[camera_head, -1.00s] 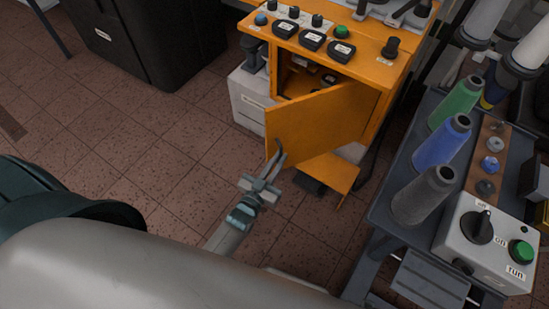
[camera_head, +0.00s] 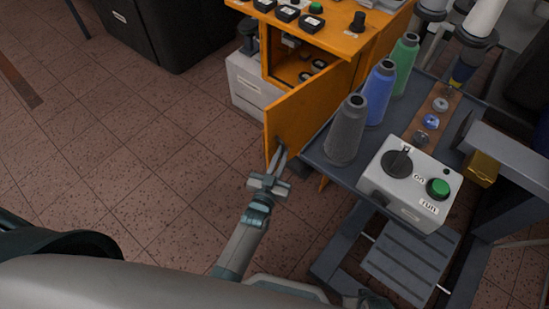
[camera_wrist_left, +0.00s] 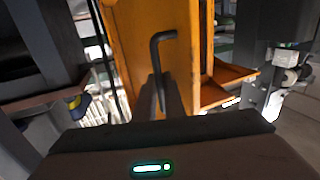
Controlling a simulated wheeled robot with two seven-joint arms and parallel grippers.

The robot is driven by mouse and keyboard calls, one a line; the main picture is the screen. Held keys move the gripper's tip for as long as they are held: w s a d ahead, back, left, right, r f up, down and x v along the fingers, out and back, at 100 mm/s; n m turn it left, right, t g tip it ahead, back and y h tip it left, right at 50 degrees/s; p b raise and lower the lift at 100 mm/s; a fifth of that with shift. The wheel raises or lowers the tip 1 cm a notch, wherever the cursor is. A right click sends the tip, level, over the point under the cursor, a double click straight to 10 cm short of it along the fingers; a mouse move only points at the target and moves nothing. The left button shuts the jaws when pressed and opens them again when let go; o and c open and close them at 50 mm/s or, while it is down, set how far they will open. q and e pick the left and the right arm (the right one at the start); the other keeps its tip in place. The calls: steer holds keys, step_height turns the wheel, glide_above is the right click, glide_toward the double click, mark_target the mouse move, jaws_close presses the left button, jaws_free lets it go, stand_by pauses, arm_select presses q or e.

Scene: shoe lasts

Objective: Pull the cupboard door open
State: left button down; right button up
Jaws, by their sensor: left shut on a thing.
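The orange cupboard (camera_head: 350,45) stands at the top middle of the head view. Its door (camera_head: 300,112) stands wide open, swung out toward me, and dark and round items show inside. My left gripper (camera_head: 278,158) is at the door's free edge, shut on the door handle. In the left wrist view the dark bent handle (camera_wrist_left: 157,52) stands in front of the orange door (camera_wrist_left: 130,42), and the fingers (camera_wrist_left: 162,95) meet at its lower part. My right gripper is not in view.
A grey table (camera_head: 318,158) stands close right of the door, with thread cones (camera_head: 348,130) and a switch box (camera_head: 410,180). A black bin (camera_head: 160,30) and a white box (camera_head: 250,85) stand at the back. The tiled floor (camera_head: 150,150) at left is clear.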

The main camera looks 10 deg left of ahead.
arm_select(q)
steer(key=shift+w+d+r, duration=0.15)
steer(key=shift+d+r, duration=0.3)
steer(key=shift+d, duration=0.05)
steer(key=c, duration=2)
jaws_free()
steer(key=shift+o, duration=0.8)
steer(key=shift+w+f, duration=0.1)
steer(key=shift+f, duration=0.15)
steer(key=shift+a, duration=0.15)
steer(key=shift+s+f, duration=0.1)
steer(key=shift+s, duration=0.15)
